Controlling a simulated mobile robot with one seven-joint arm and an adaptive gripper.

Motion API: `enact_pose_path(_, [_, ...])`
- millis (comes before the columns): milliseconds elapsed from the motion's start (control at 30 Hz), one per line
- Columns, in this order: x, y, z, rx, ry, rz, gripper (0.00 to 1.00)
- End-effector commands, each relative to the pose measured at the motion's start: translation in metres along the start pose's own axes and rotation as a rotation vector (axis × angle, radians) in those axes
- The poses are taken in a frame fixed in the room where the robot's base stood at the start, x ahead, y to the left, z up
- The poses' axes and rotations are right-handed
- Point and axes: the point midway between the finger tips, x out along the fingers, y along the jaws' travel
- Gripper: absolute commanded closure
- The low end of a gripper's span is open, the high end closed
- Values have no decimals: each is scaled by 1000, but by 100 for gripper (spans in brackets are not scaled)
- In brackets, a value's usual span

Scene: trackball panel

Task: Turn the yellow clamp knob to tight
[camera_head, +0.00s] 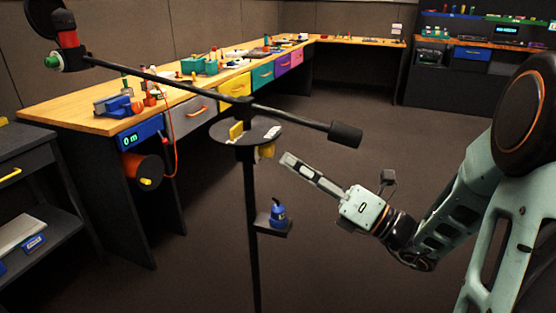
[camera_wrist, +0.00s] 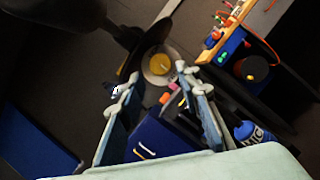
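The yellow clamp knob appears to be the yellow part (camera_head: 267,150) just under the round tray on the black stand; its exact shape is unclear. In the wrist view a round yellow knob (camera_wrist: 159,64) with a pale ring around it lies ahead, between and beyond the fingertips. My gripper (camera_head: 286,160) points at the stand from the right, close to the yellow part but seemingly apart from it. In the wrist view my gripper (camera_wrist: 156,77) is open, with its fingers apart and nothing held. The knob's tightness cannot be read.
The stand carries a long black boom (camera_head: 200,88) above the tray (camera_head: 222,132) and a small shelf with a blue bottle (camera_head: 278,214) below. A wooden workbench (camera_head: 100,122) runs along the left, with an orange reel (camera_head: 142,167) at its end. Open floor lies right of the stand.

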Motion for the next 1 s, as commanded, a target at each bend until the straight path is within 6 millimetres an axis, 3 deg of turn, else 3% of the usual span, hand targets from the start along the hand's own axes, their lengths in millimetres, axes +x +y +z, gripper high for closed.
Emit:
enact_pose_path(100, [21,0,-2,-1,2,4,69])
enact_pose_path(300, [42,0,-1,-1,2,1,69])
enact_pose_path(633, [46,0,0,0,1,0,69])
enact_pose_path(933, [46,0,0,0,1,-1,100])
enact_pose_path(1000, [46,0,0,-1,1,0,100])
